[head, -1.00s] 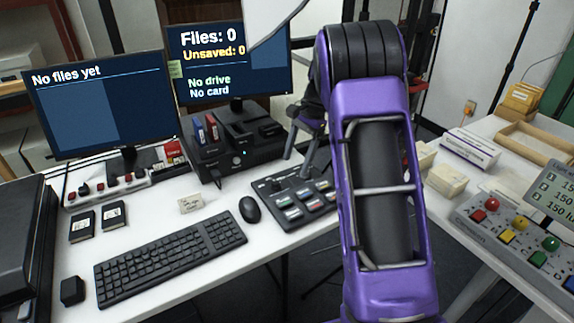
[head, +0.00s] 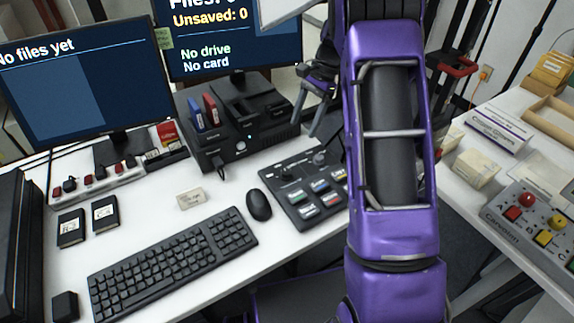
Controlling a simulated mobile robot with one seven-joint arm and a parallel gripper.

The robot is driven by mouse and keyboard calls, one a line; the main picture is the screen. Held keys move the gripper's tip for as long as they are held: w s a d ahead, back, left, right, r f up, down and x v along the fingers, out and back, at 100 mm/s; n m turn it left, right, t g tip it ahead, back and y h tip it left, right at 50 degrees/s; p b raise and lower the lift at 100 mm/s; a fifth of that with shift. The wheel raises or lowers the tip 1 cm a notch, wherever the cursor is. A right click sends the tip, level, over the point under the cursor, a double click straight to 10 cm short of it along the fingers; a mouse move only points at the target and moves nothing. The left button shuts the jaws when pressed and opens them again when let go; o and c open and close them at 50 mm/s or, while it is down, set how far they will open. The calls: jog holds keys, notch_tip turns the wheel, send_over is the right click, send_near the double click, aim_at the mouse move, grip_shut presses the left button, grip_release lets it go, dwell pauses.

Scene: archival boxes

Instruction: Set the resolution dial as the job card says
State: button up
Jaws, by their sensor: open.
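A dark control panel (head: 305,190) with coloured keys lies on the desk right of the mouse. It has a knob at its upper left (head: 285,175) and another at its upper right (head: 320,157); their labels and settings are too small to read, so I cannot tell which is the resolution dial. No readable job card shows; a small cream card (head: 190,199) lies behind the keyboard, its writing illegible. My gripper (head: 311,108) is open and empty, beyond the panel's back edge and apart from it, partly hidden behind my purple arm.
The keyboard (head: 172,263) and mouse (head: 259,205) lie in front. Two monitors (head: 85,85) and a black drive unit (head: 238,135) stand behind. The right table holds a button box (head: 535,225) and cartons (head: 498,130).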

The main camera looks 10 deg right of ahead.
aim_at(287, 171)
jog(key=b+x, duration=0.1)
jog(key=x, duration=1.4)
jog(key=shift+a, duration=0.1)
jog(key=shift+c, duration=0.3)
grip_shut()
